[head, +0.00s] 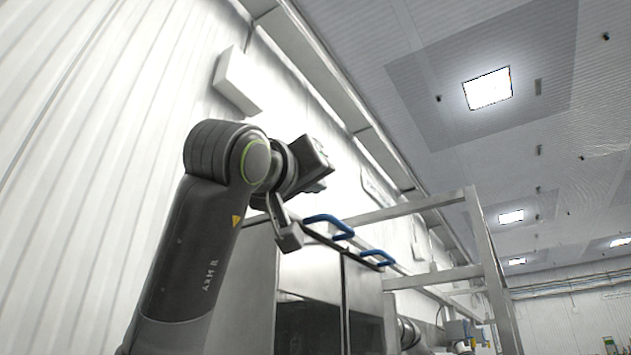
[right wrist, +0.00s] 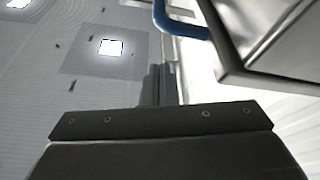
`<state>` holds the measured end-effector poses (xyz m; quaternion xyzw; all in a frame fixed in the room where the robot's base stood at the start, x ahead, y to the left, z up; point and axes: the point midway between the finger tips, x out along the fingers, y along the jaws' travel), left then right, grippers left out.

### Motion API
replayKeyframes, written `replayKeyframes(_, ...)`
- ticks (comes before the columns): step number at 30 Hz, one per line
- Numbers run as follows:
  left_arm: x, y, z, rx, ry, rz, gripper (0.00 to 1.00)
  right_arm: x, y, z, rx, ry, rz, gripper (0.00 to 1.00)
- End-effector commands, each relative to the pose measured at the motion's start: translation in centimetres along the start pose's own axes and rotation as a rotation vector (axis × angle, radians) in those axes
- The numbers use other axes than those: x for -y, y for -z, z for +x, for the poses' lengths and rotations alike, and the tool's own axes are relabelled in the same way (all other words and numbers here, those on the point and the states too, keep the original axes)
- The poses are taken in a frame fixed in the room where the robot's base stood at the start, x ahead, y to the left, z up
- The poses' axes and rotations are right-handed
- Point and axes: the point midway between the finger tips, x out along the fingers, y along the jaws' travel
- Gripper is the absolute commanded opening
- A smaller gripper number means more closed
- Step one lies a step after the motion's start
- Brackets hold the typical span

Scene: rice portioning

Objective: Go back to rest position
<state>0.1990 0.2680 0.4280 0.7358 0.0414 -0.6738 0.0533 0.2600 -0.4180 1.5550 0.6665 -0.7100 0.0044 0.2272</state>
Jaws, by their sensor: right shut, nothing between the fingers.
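My right arm rises from the lower left of the head view and bends over at the top. My right gripper (head: 318,181) is at its end, raised high in front of the wall and a steel cabinet, partly turned away. In the right wrist view my right gripper (right wrist: 160,85) shows its dark body across the bottom and its narrow fingers together, with nothing between them. My left gripper is not in view. No food or portioning container can be made out.
A steel cabinet (head: 312,270) with blue handles (head: 328,226) stands close behind the gripper; a blue handle (right wrist: 180,20) also shows in the right wrist view. A steel frame (head: 487,260) stands to the right. The space below the ceiling lamps (head: 488,89) looks clear.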

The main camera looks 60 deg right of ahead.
Motion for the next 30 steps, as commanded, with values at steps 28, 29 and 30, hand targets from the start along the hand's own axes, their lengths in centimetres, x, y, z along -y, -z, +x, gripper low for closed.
replayKeyframes(28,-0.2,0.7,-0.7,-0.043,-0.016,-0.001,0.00,0.1,0.9,-9.4,-0.005,0.002,0.002,0.00)
replayKeyframes(29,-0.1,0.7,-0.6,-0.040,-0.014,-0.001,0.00,-0.1,1.4,-9.3,-0.005,0.002,0.002,0.00)
replayKeyframes(30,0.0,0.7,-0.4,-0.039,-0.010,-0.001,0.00,-0.3,2.0,-9.0,-0.005,0.002,0.002,0.00)
